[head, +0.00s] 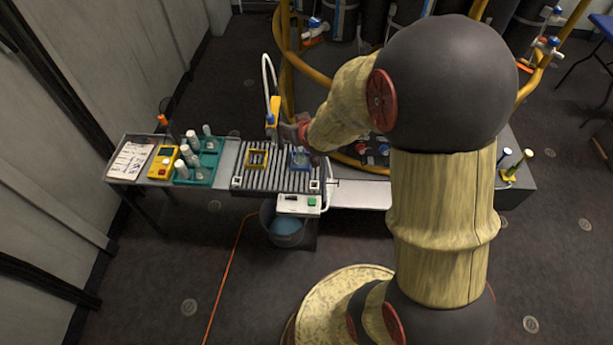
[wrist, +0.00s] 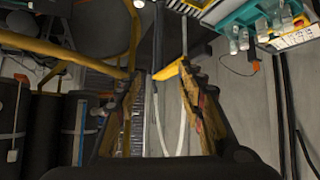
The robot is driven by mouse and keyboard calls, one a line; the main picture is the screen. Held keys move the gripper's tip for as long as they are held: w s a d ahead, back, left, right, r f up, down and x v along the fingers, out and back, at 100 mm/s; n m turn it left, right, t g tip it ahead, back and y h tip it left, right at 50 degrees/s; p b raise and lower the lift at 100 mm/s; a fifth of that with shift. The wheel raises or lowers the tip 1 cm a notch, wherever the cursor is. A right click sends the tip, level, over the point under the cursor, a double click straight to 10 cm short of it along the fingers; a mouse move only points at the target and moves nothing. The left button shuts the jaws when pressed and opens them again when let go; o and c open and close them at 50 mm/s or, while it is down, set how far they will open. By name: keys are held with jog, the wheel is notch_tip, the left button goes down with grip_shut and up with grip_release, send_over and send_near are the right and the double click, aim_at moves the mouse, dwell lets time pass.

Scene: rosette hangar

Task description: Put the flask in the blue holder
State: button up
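The blue holder (head: 308,167) stands on the grey slatted rack at the middle of the bench, in the head view. A pale, glassy shape (head: 300,156) shows within its frame; it may be the flask, but it is too small to be sure. My gripper (head: 284,131) is above and behind the blue holder, beside a yellow fixture with a white hose. In the wrist view my gripper (wrist: 162,72) has its two fingers well apart. No flask is between them; a hose and a yellow part show beyond.
A yellow holder (head: 256,159) stands left of the blue one. Farther left are a teal rack (head: 203,172) with several white-capped vessels, a yellow device (head: 163,162) and a paper sheet (head: 130,160). The yellow fixture (head: 273,110) rises behind. A bucket (head: 286,228) stands below.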

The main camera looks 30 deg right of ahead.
jog(key=s+a+r+g, duration=0.2)
jog(key=s+a+r, duration=0.4)
jog(key=s+r, duration=0.5)
jog(key=s+a+r+g+y, duration=0.1)
jog(key=s+a+r, duration=0.2)
jog(key=s, duration=0.6)
jog(key=s+a+r+n+g+y, duration=0.1)
jog(key=s+a+r, duration=0.2)
jog(key=s, duration=0.6)
jog(key=shift+a+r, duration=0.3)
jog(key=shift+r, duration=0.1)
